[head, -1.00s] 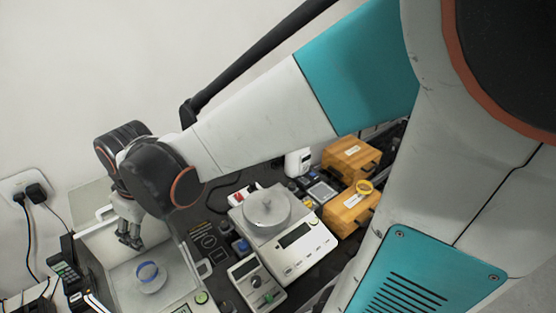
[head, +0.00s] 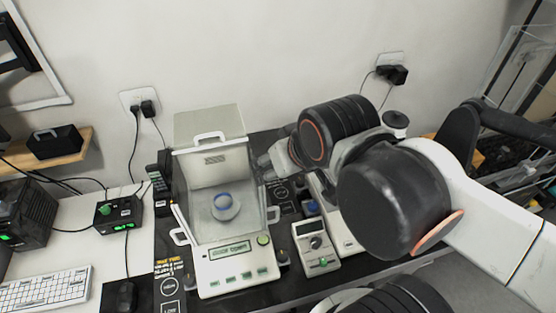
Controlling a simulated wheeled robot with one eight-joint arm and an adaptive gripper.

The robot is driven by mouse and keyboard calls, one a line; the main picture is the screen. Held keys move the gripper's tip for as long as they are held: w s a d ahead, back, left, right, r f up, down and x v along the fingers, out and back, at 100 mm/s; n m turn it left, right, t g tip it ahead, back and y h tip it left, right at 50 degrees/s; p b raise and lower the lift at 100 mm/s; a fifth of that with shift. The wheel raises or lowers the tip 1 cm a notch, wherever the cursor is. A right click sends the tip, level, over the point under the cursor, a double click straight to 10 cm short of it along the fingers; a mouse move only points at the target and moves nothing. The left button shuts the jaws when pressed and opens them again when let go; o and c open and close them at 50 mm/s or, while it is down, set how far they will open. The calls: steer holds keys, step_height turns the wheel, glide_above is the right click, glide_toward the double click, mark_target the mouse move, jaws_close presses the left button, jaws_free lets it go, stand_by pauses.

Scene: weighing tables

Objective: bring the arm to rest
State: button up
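My arm reaches in from the right in the head view. My gripper (head: 267,165) points left and sits just right of the analytical balance (head: 228,275), in front of the wall in the picture. Only part of it shows behind my arm's black joints, and its fingers are too small to tell open from shut. I see nothing clearly held in it.
A grey control box (head: 315,243) stands right of the balance; my arm covers what is behind it. A black phone-like device (head: 160,185), a green-button box (head: 117,212), a keyboard (head: 45,288) and a mouse (head: 122,296) are at left. The wall stands close behind.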

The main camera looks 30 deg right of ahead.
step_height(320, 180, down, 6)
steer(key=b, duration=0.6)
steer(key=shift+f, duration=0.2)
stand_by(0.6)
